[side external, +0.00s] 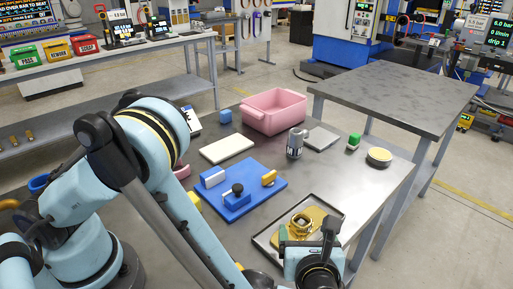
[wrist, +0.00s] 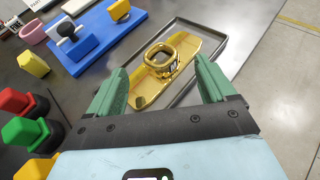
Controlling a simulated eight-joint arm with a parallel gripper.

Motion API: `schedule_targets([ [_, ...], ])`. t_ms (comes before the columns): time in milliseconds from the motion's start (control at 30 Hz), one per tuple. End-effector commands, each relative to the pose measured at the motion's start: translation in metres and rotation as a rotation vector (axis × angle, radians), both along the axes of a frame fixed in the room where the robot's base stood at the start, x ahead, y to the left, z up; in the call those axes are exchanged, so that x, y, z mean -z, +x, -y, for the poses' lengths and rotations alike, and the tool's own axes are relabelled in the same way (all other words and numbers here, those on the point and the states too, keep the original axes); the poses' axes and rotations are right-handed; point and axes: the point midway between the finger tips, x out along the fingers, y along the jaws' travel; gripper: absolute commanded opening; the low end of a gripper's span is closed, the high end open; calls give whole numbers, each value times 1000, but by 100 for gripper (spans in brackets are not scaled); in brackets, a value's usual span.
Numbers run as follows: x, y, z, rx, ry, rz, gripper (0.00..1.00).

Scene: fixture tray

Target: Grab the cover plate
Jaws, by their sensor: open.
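A gold plate (wrist: 148,92) lies in a shallow grey tray (wrist: 200,27) in the wrist view; it looks like the cover plate, though no label shows. A raised gold ring-shaped part (wrist: 160,57) sits on it. In the side view the gold plate (side external: 316,217) is in the tray at the table's near right, partly hidden by my gripper. My gripper (wrist: 158,68) is open, its two green fingers apart, with the gold plate and ring showing between and beyond them. I cannot tell whether the fingers touch anything.
A blue fixture board (side external: 236,206) with a white block, black knob and yellow piece is left of the tray. A cream plate (side external: 226,148), pink bin (side external: 274,110), metal cylinder (side external: 295,145) and round tin (side external: 379,156) stand farther back. Red, green and yellow pieces crowd the wrist view's left.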

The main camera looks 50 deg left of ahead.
Motion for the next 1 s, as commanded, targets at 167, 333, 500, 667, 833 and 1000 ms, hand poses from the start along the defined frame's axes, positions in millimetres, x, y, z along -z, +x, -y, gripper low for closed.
schedule_targets([
  [167,9,15,-16,-4,-1,0,83],
  [333,17,29,-30,-3,-2,1,83],
  [500,19,33,-34,1,-2,0,83],
  [667,19,33,-34,1,-2,0,83],
  [833,19,33,-34,1,-2,0,57],
  [1000,19,32,-33,0,-3,0,31],
])
